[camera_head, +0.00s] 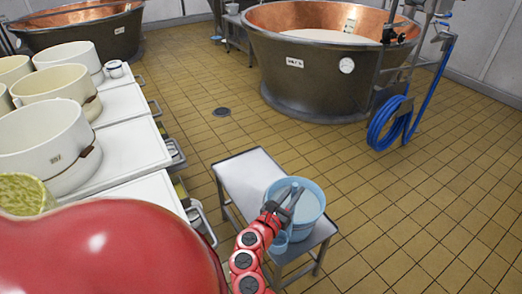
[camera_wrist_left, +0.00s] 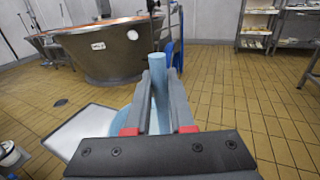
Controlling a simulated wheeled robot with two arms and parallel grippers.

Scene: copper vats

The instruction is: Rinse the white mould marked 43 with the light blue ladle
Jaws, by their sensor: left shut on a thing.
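My left gripper (camera_head: 288,198) is over the light blue bucket (camera_head: 312,207) on a small metal table. It is shut on the light blue ladle's handle, which shows upright between the fingers in the left wrist view (camera_wrist_left: 160,72). A light blue rounded part (camera_head: 280,241) shows low beside the bucket; I cannot tell whether it is the ladle's bowl. My right gripper is not in view.
The small table (camera_head: 243,172) has a bare left part. A copper vat (camera_head: 310,75) with whitish content stands behind, with a coiled blue hose (camera_head: 388,125) to its right. A second copper vat (camera_head: 85,35) is at the back left. Tiled floor is clear at right.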

